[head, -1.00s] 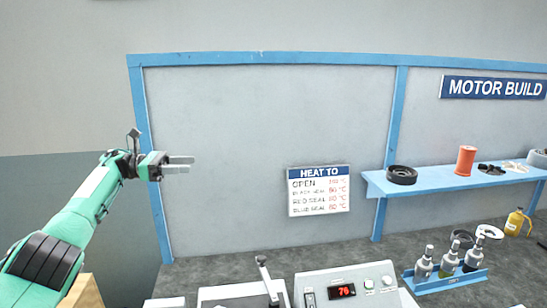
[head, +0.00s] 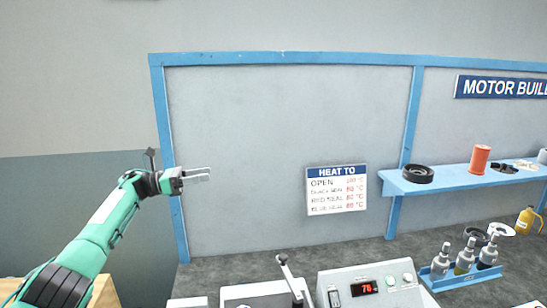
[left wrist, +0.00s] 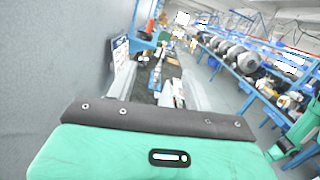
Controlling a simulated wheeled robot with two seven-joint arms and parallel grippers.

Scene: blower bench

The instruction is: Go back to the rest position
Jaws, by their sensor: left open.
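My left gripper (head: 197,174) is raised at the left of the head view, in front of the blue-framed wall panel. Its fingers are open, with nothing between them. Its green arm comes in from the lower left. In the left wrist view the two grey fingers (left wrist: 160,88) stand wide apart, with the bench far beyond them. My right gripper is not in view.
Below is a bench with a heater box (head: 370,288) reading 76 and a lever (head: 288,275). A blue rack (head: 458,279) holds small bottles. A blue shelf (head: 455,180) carries a black ring and an orange spool. A heat sign (head: 337,190) hangs on the panel. Air around the gripper is clear.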

